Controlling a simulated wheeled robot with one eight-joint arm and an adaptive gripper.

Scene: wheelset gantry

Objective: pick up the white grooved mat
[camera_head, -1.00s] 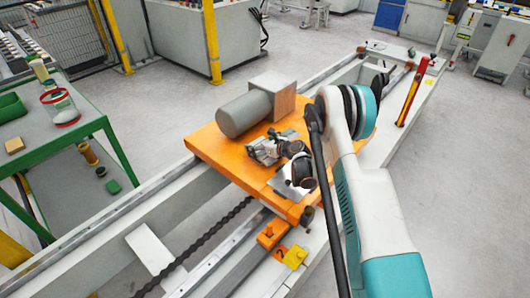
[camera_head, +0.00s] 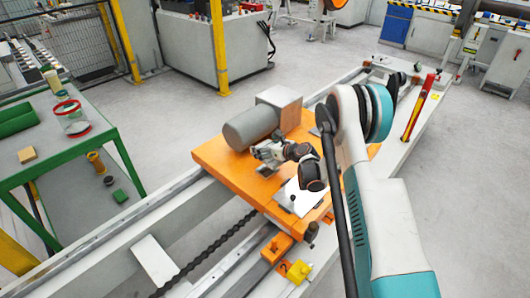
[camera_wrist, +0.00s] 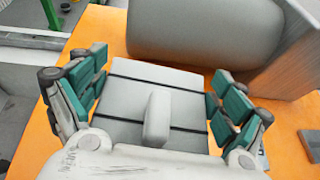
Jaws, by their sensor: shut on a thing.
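The white grooved mat (camera_wrist: 160,78) is a pale slab with two dark grooves across it. In the wrist view it lies between the green-padded fingers of my gripper (camera_wrist: 157,108), which are shut on it at its left and right sides. A pale upright block stands over its middle in that view. In the head view my gripper (camera_head: 266,153) is over the orange platform (camera_head: 225,172), just in front of the grey cylinder. The mat is hard to make out there, and I cannot tell its height above the platform.
The grey cylinder (camera_head: 249,130) and a grey box (camera_head: 282,104) stand on the platform beyond my gripper. A white plate (camera_head: 297,206) lies below my wrist. A green table (camera_head: 75,143) is at the left, and a red and yellow post (camera_head: 418,107) at the right.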

